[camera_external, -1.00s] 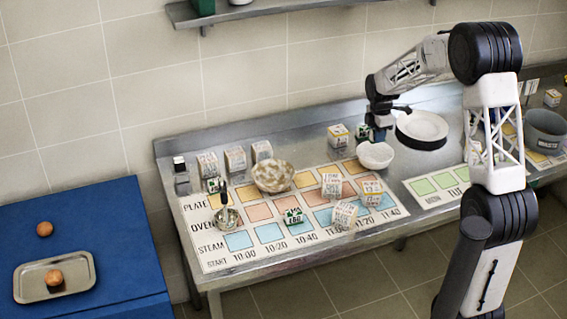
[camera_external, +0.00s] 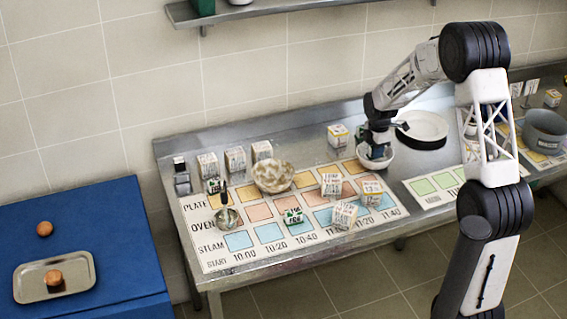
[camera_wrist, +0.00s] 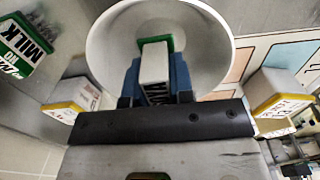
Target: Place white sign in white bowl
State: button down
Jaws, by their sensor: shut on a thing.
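The white bowl (camera_external: 375,164) stands on the steel counter behind the printed chart, and in the wrist view the bowl (camera_wrist: 215,55) opens wide around the fingertips. My gripper (camera_external: 375,148) points down into the bowl. In the wrist view my gripper (camera_wrist: 156,78) has its blue fingers shut on the white sign (camera_wrist: 154,62), a small white block with green edges and dark lettering. The sign is within the bowl's outline; I cannot tell whether it touches the bottom. In the external view the gripper mostly hides the sign.
A white plate (camera_external: 424,126) lies right of the bowl. A yellow-and-white block (camera_external: 338,135) stands to its left, and a speckled bowl (camera_external: 274,176) farther left. Several lettered blocks (camera_external: 345,215) sit on the chart (camera_external: 225,258). A grey pot (camera_external: 545,130) is far right.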

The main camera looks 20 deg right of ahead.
jog(key=shift+f, duration=1.35)
jog(key=shift+f, duration=0.1)
jog(key=c, duration=1)
grip_release()
notch_tip(320, 180, up, 12)
jog(key=shift+r, duration=0.1)
